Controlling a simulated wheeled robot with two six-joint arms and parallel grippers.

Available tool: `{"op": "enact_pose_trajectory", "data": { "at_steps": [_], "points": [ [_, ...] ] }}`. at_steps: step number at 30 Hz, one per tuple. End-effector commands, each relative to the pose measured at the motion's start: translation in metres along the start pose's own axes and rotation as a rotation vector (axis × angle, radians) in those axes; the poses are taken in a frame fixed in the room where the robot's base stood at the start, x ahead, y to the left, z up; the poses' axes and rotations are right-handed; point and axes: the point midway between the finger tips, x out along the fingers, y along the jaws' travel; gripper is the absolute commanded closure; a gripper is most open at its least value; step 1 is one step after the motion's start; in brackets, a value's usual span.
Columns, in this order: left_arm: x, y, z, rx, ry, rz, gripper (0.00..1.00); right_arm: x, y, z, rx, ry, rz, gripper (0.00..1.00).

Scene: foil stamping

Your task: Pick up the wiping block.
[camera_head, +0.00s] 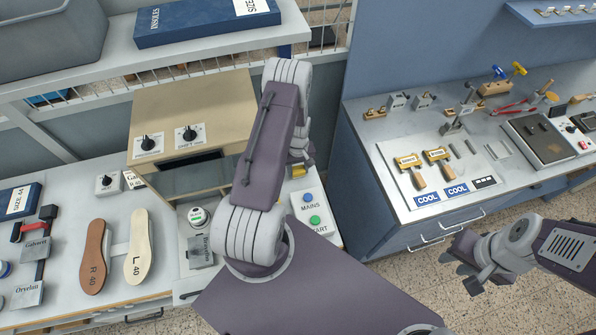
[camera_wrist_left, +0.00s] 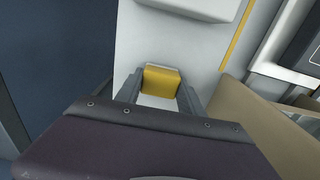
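A yellow block (camera_wrist_left: 161,82), which I take as the wiping block, sits on a pale surface in the left wrist view. My left gripper (camera_wrist_left: 160,86) is open, with one finger on each side of the block's near end. I cannot tell whether either finger touches it. In the head view only a bit of yellow (camera_head: 299,171) shows beside my left arm, which hides most of that gripper. My right gripper (camera_head: 456,273) hangs over the floor at the lower right, with its fingers apart and empty.
A tan stamping press (camera_head: 190,110) stands left of my left arm. A button panel (camera_head: 312,212) marked MAINS and START lies just in front. Two insoles (camera_head: 137,247) lie on the left bench. A blue tool bench (camera_head: 380,215) stands at right, with floor between.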

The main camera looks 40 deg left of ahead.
Motion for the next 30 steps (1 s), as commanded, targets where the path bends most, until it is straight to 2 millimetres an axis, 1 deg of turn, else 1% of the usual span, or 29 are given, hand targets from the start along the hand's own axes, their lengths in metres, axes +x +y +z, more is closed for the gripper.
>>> {"op": "enact_pose_trajectory", "data": {
  "at_steps": [8, 11, 14, 17, 18, 19, 21, 30],
  "points": [
    [-0.001, 0.0, 0.0, 0.0, 0.0, 0.0, 0.94, 0.0, 0.0, 0.0, 0.0, 0.0, 0.0, 0.69],
    [-0.004, 0.0, -0.001, 0.0, 0.001, 0.001, 0.94, 0.002, 0.0, 0.0, 0.0, 0.0, 0.0, 0.69],
    [-0.013, 0.001, -0.001, 0.0, 0.003, 0.001, 0.94, 0.007, 0.0, 0.001, 0.0, 0.0, 0.0, 0.69],
    [-0.029, 0.001, -0.002, 0.0, 0.005, 0.003, 0.94, 0.013, 0.0, 0.001, 0.0, 0.0, 0.0, 0.69],
    [-0.037, 0.001, -0.001, 0.0, 0.005, 0.003, 0.94, 0.017, 0.0, 0.002, 0.0, 0.0, 0.0, 0.69],
    [-0.042, 0.003, 0.002, 0.003, 0.004, 0.002, 0.94, 0.019, 0.0, 0.002, 0.0, 0.0, 0.0, 0.69],
    [-0.051, 0.013, 0.018, 0.008, 0.002, 0.001, 0.94, 0.023, 0.0, 0.002, 0.0, 0.0, 0.0, 0.69],
    [-0.092, 0.05, 0.074, 0.006, 0.003, 0.002, 0.94, 0.039, 0.001, 0.004, 0.0, 0.0, 0.0, 0.69]
  ]
}}
